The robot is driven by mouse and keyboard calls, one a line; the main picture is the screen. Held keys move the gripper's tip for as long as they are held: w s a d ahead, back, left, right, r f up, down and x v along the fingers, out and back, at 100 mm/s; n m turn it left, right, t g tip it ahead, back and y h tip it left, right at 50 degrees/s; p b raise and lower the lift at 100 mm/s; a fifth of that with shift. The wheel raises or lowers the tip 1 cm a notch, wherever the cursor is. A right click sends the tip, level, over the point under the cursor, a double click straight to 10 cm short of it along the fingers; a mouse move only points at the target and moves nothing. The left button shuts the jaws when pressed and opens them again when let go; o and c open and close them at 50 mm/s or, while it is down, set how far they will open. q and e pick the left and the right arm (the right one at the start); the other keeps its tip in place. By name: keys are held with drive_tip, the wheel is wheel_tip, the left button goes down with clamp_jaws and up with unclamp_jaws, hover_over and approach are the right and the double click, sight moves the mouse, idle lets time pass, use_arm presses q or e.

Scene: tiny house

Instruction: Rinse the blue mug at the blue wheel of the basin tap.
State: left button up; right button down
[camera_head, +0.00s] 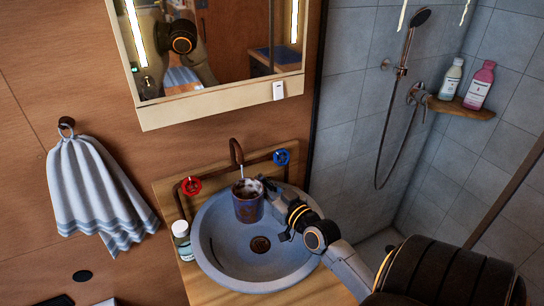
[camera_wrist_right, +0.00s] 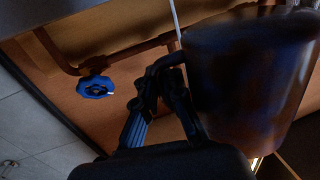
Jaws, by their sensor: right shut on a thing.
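The blue mug (camera_head: 248,207) is over the back of the grey round basin (camera_head: 218,255), below the tap spout (camera_head: 236,152). A thin pale stream runs from the spout towards the mug, and whitish and brown patches show at its mouth. My right gripper (camera_head: 268,192) is shut on the mug's right side. In the right wrist view the mug (camera_wrist_right: 250,75) fills the right side, dark with brownish patches, beside the gripper fingers (camera_wrist_right: 165,95). The blue wheel (camera_head: 282,157) is right of the spout; it also shows in the wrist view (camera_wrist_right: 96,87). My left gripper is not in view.
A red wheel (camera_head: 191,186) is left of the spout. A small white bottle (camera_head: 182,240) stands at the basin's left edge. A mirror cabinet (camera_head: 220,104) hangs above. A towel (camera_head: 92,190) hangs left; a shower shelf (camera_head: 462,109) holds two bottles at right.

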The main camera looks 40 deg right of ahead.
drive_tip(key=shift+w+a+f, duration=0.2)
drive_tip(key=shift+w+a, duration=0.05)
drive_tip(key=shift+w, duration=0.75)
drive_tip(key=shift+w+a+f, duration=0.15)
drive_tip(key=shift+w+a, duration=0.1)
drive_tip(key=shift+w, duration=0.75)
drive_tip(key=shift+w+a+f, duration=0.2)
drive_tip(key=shift+w+a, duration=0.05)
drive_tip(key=shift+w, duration=0.75)
drive_tip(key=shift+d, duration=0.1)
drive_tip(key=shift+w+d, duration=0.1)
drive_tip(key=shift+d, duration=0.4)
drive_tip(key=shift+a, duration=0.15)
drive_tip(key=shift+a+p, duration=0.3)
drive_tip(key=shift+a, duration=0.15)
drive_tip(key=shift+s, duration=0.2)
drive_tip(key=s+d, duration=0.2)
drive_tip(key=s, duration=0.5)
drive_tip(key=shift+s+p, duration=0.3)
drive_tip(key=shift+s, duration=0.05)
